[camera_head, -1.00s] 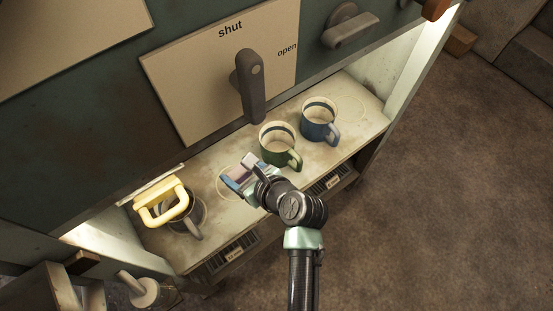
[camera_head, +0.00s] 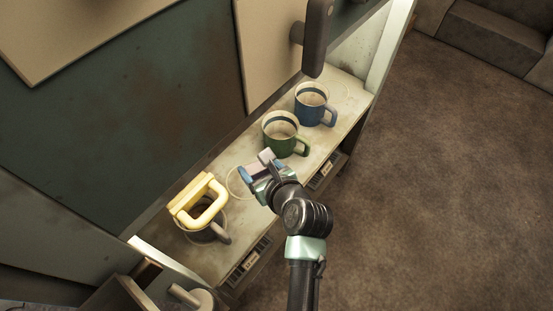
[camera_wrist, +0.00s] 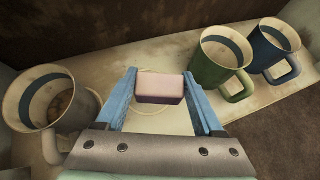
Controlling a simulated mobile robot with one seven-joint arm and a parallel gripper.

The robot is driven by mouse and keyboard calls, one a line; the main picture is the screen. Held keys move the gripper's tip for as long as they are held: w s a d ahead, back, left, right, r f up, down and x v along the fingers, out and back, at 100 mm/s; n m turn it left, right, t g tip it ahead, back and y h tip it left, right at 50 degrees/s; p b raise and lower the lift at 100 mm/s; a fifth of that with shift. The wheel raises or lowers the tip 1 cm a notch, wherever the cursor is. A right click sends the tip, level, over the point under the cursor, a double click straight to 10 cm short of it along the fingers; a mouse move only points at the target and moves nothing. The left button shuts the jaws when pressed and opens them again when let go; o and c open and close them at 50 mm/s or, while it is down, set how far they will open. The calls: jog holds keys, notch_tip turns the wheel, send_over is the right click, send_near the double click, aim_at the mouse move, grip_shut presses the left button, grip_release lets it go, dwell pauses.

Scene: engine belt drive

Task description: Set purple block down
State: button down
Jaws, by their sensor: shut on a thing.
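The purple block (camera_wrist: 160,90) is held between the blue fingers of my gripper (camera_wrist: 163,98) in the wrist view. Its pale pinkish top and darker purple side show. In the head view my gripper (camera_head: 260,168) is over the front part of the lit shelf (camera_head: 222,262), between the green mug and the grey mug. A thin ring mark (camera_wrist: 150,106) on the shelf shows around and below the block. I cannot tell how far the block is from the shelf surface.
The green mug (camera_head: 279,133) and blue mug (camera_head: 310,105) stand to the right of my gripper. The grey mug (camera_head: 212,233) stands to the left, with a yellow handle-shaped thing (camera_head: 183,203) over it in the picture. A dark lever (camera_head: 316,40) hangs from the panel above.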

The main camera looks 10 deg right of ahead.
notch_tip(320, 180, down, 10)
jog(key=b, duration=0.4)
jog(key=shift+b, duration=0.3)
jog(key=shift+r, duration=0.15)
grip_release()
jog(key=p+v, duration=0.4)
jog(key=v, duration=0.8)
jog(key=shift+p, duration=0.35)
